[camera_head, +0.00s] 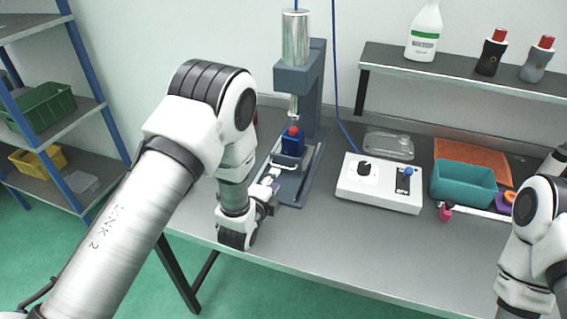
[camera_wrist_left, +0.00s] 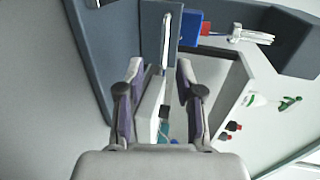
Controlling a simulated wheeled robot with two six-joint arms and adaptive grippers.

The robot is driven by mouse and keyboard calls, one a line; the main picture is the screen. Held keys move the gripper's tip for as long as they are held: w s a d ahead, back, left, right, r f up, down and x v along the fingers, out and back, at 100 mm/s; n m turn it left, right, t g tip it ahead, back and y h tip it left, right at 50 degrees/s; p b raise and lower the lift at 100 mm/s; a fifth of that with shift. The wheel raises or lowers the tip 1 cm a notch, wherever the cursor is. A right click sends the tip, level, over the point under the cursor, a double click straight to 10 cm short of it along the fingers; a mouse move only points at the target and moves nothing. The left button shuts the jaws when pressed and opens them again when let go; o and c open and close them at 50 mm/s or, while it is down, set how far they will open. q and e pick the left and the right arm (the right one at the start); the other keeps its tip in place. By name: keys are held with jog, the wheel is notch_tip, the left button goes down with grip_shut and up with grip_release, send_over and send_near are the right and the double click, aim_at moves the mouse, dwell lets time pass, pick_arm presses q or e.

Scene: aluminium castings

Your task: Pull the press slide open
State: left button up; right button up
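The grey-blue press (camera_head: 313,95) stands on the bench with a silver cylinder on top. My left gripper (camera_head: 268,190) is at the front left of the press base, beside the slide's near end and partly hidden by my wrist. In the left wrist view its two fingers (camera_wrist_left: 159,68) are apart, with a pale bar (camera_wrist_left: 167,42) just beyond and between the tips. I cannot tell whether they touch it. My right gripper is out of view.
A white control box (camera_head: 379,187) with a black knob and blue button stands right of the press. Behind it lies a clear tray (camera_head: 389,145). The bench front (camera_head: 330,240) is clear.

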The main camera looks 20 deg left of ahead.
pick_arm(q)
jog(key=shift+w+r, duration=0.2)
jog(key=shift+w, duration=0.05)
jog(key=shift+w+r+p, duration=0.15)
jog(key=shift+w+p, duration=0.55)
jog(key=shift+w, duration=0.2)
jog(key=x, duration=0.4)
jog(key=shift+w+f+p, duration=0.2)
jog(key=shift+f+p, duration=0.1)
jog(key=shift+f, duration=0.15)
jog(key=shift+s+r, duration=0.2)
jog(key=shift+s, duration=0.05)
jog(key=shift+c, duration=0.7)
grip_shut()
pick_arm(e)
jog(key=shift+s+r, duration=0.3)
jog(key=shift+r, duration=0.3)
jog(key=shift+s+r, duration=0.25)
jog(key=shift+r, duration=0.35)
